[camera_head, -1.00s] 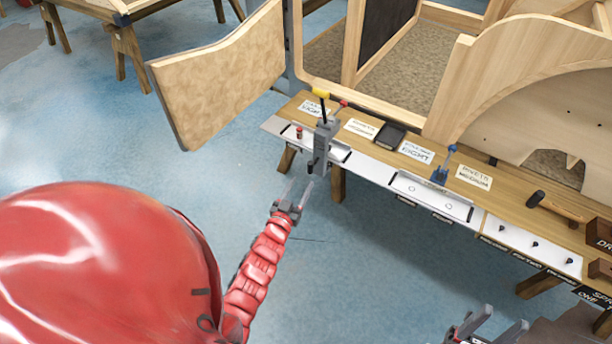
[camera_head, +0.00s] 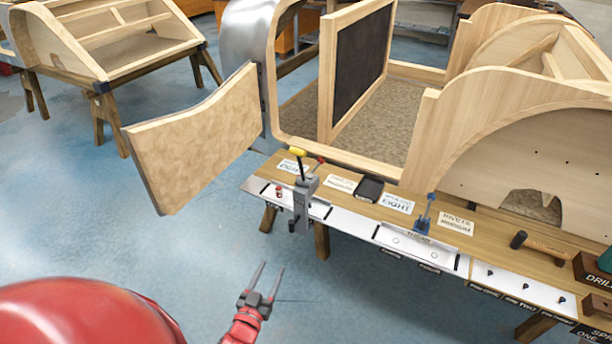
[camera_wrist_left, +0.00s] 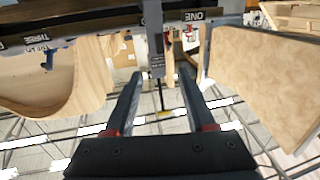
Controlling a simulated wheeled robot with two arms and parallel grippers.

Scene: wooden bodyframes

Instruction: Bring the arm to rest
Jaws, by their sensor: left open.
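My left gripper (camera_head: 264,282) is open and empty in the head view, low in the middle, in front of the bench and apart from it. Its two fingers point up and away. In the left wrist view the open fingers (camera_wrist_left: 157,95) frame a grey clamp-like tool with a yellow tip, beyond them. In the head view that grey tool (camera_head: 303,203) stands at the bench's front edge. My red left arm (camera_head: 243,328) comes in from the bottom. My right gripper does not show now.
The wooden bench (camera_head: 345,197) crosses the right side, with labels, a blue tool (camera_head: 424,213) and a hammer (camera_head: 540,246) on it. An open wooden door panel (camera_head: 190,140) hangs from the bodyframe at left. The blue floor (camera_head: 150,245) left of the bench is clear.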

